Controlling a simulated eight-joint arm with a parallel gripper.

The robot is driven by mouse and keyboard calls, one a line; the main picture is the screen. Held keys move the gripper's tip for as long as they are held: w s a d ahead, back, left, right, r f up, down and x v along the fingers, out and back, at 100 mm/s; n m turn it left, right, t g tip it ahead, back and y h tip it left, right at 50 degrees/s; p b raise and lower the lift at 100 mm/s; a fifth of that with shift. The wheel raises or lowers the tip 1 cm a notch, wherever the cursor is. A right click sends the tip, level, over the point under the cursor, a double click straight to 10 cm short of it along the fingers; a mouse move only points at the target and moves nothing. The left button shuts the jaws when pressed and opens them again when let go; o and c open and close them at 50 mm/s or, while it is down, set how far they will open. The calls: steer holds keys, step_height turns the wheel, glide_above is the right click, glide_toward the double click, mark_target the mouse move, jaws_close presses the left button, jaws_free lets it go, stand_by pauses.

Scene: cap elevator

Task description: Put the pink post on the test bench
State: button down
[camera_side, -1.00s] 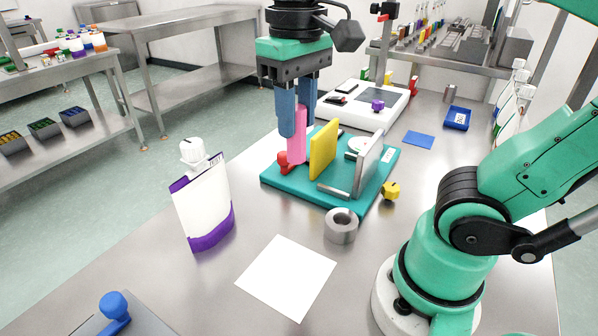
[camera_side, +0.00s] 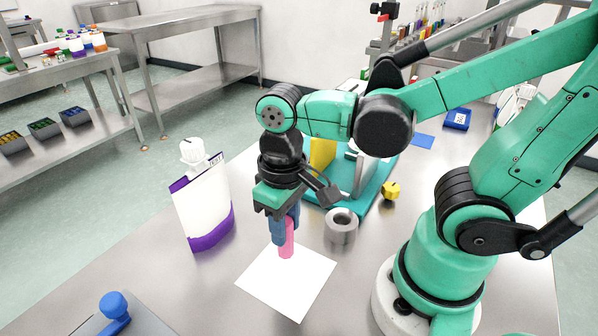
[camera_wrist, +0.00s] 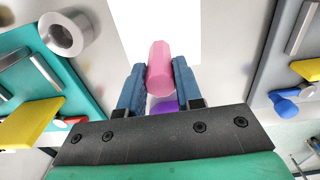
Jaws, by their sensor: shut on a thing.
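My gripper (camera_side: 284,232) is shut on the pink post (camera_side: 286,242) and points down over the white square sheet (camera_side: 270,284). The post is upright and its lower end sticks out below the blue fingers. Whether it touches the sheet I cannot tell. In the wrist view the post (camera_wrist: 160,68) sits between the two fingers (camera_wrist: 157,85), with the white sheet (camera_wrist: 190,30) beyond it. I cannot tell which surface is the test bench.
The teal board (camera_side: 374,192) with a yellow plate (camera_side: 322,153) stands behind my gripper, partly hidden by my arm. A metal ring (camera_side: 341,227) lies nearby. A white and purple pouch (camera_side: 203,205) stands left. A grey board with a blue knob (camera_side: 114,305) is front left.

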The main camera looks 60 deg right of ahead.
mark_target(286, 248)
steer(key=shift+f, duration=2.55)
steer(key=shift+f, duration=0.15)
steer(key=c, duration=0.6)
jaws_free()
step_height(286, 248, up, 12)
steer(key=w+d+f+t, duration=0.2)
steer(key=w+d+t, duration=0.3)
steer(key=t, duration=0.2)
steer(key=shift+w, duration=0.4)
